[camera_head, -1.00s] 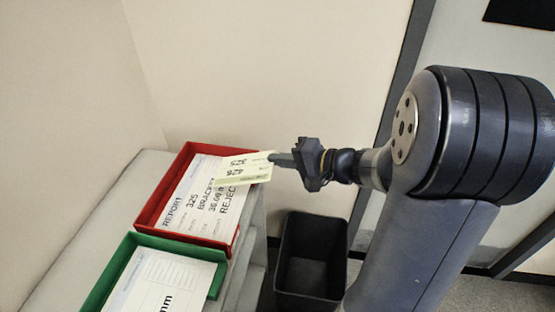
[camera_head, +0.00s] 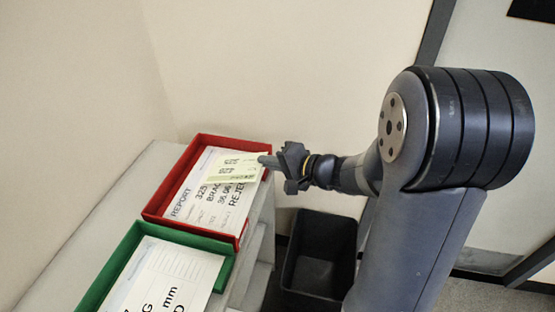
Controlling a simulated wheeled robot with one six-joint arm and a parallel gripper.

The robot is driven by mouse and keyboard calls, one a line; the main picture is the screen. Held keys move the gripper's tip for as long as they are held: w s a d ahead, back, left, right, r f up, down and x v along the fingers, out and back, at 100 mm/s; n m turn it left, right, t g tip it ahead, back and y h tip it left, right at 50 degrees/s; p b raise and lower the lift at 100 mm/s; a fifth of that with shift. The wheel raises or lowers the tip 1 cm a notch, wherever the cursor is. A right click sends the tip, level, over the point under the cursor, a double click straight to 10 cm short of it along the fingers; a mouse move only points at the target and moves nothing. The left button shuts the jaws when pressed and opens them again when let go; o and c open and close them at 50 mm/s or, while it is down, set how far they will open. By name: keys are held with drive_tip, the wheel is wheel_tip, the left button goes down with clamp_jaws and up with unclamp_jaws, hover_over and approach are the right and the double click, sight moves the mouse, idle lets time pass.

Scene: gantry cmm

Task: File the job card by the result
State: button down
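My gripper (camera_head: 268,161) is shut on the right end of a pale yellow job card (camera_head: 233,168). The card has printed figures too small to read surely. It is over the far right part of the red tray (camera_head: 151,213) and covers part of a white report sheet there (camera_head: 205,202). The sheet reads REPORT, 325, and a partly covered word starting REJE. I cannot tell whether the card touches the sheet. A green tray (camera_head: 228,265) stands nearer, with another white sheet (camera_head: 170,275) in it, cut off by the picture's lower edge.
Both trays stand on a light grey unit (camera_head: 85,225) with shelves on its right side. A dark open bin (camera_head: 318,262) stands on the floor to the right, below my arm. A plain wall (camera_head: 290,80) rises behind. The unit's top left of the trays is clear.

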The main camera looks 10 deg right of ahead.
drive_tip(key=a+f+b, duration=0.1)
drive_tip(key=f+b, duration=0.1)
drive_tip(key=w+a+f+b, duration=0.1)
drive_tip(key=f+b, duration=0.1)
drive_tip(key=a+f+b, duration=0.2)
drive_tip(key=b, duration=0.1)
drive_tip(key=shift+w, duration=0.3)
drive_tip(key=c, duration=2.1)
unclamp_jaws()
drive_tip(key=o, duration=0.4)
drive_tip(key=shift+d, duration=0.1)
drive_tip(key=shift+o, duration=0.5)
drive_tip(key=o, duration=0.5)
drive_tip(key=shift+c, duration=0.2)
drive_tip(key=v, duration=1)
drive_tip(key=shift+s+d, duration=0.25)
drive_tip(key=shift+d, duration=0.05)
